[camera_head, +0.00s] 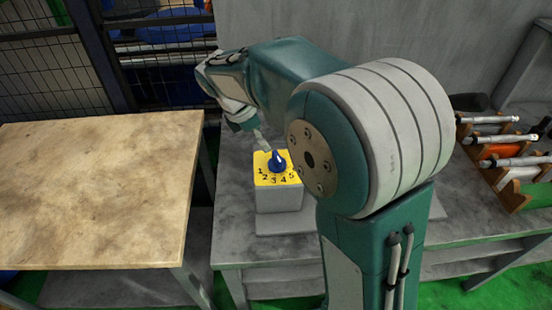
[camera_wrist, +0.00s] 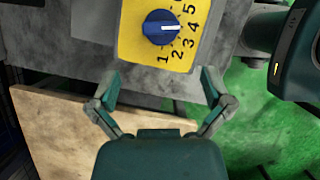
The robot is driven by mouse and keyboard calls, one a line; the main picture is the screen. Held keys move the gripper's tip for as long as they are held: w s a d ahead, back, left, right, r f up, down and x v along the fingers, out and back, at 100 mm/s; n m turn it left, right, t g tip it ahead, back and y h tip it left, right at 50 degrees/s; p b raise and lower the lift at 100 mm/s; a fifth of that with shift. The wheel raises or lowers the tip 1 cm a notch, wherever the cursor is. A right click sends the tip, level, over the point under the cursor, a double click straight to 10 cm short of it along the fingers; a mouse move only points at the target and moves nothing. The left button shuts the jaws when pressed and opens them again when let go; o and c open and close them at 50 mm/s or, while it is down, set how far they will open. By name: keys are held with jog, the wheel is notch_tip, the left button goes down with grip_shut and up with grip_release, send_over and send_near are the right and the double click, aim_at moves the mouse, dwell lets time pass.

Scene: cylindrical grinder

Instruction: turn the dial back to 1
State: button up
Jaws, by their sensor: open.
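In the wrist view the line points right, at about 4. In the head view the blue knob (camera_head: 278,160) sits on top of a grey box (camera_head: 279,200) with the yellow plate. My gripper (camera_wrist: 160,82) is open, its two fingers spread wide and empty. The knob lies beyond the fingertips, centred between them, and is not touched. In the head view my arm hides most of the gripper; a fingertip shows just behind the knob.
The box stands on a grey metal bench (camera_head: 232,240). A wooden table (camera_head: 95,185) is on the left, with a gap between. A wooden rack (camera_head: 500,165) with several rods stands at the right. A grey wall and a dark mesh fence (camera_head: 50,75) stand behind.

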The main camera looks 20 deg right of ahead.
aim_at(274, 157)
jog(key=x, duration=0.9)
jog(key=shift+d+f, duration=0.15)
jog(key=shift+f, duration=0.2)
jog(key=shift+s, duration=0.1)
jog(key=c, duration=1.1)
